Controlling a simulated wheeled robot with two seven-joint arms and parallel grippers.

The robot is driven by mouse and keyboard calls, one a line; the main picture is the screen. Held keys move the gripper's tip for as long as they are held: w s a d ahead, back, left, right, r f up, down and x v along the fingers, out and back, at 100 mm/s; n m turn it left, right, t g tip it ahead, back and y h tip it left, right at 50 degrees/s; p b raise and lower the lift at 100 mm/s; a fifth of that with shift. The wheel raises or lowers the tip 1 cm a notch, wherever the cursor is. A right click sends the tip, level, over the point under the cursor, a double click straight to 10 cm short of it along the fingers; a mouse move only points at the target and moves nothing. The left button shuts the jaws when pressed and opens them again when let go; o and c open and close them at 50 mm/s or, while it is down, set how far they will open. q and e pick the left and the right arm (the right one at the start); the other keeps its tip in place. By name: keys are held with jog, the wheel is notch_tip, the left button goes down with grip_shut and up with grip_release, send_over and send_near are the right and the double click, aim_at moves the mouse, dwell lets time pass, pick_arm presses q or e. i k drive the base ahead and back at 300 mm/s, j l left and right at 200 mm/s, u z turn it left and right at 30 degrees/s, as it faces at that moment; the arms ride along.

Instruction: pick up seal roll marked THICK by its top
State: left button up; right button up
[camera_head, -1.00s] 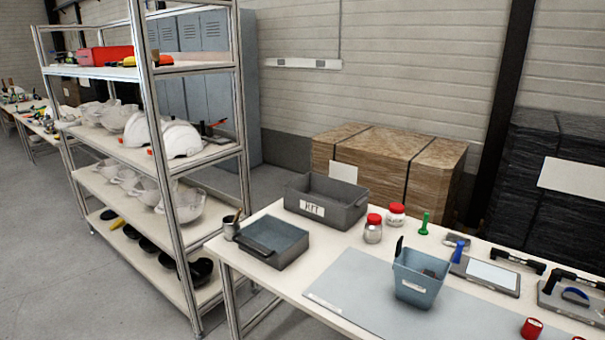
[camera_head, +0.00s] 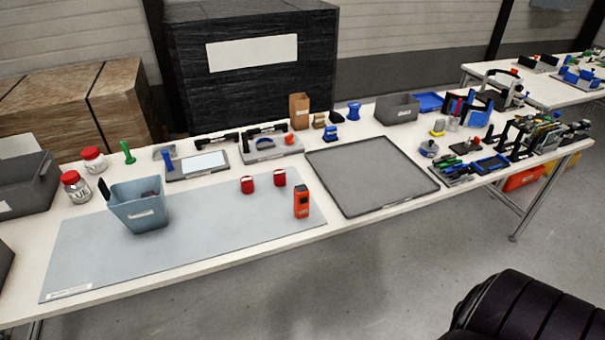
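Two small red rolls stand on the grey mat: a left red roll (camera_head: 247,185) and a right red roll (camera_head: 280,178). They stand close together but apart, near the back edge of the mat. Each has a pale patch on its side, too small to read, so I cannot tell which is marked THICK. Neither of my grippers is in view.
The grey mat (camera_head: 90,250) lies along the table front. A blue-grey bin (camera_head: 138,212) stands left of the rolls, and an orange device (camera_head: 301,202) stands to their right. A grey tray (camera_head: 371,178) lies further right. Clamp-like tools (camera_head: 268,146) lie behind the rolls.

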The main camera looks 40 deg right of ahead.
aim_at(247, 184)
jog(key=z, duration=0.75)
jog(key=l, duration=0.45)
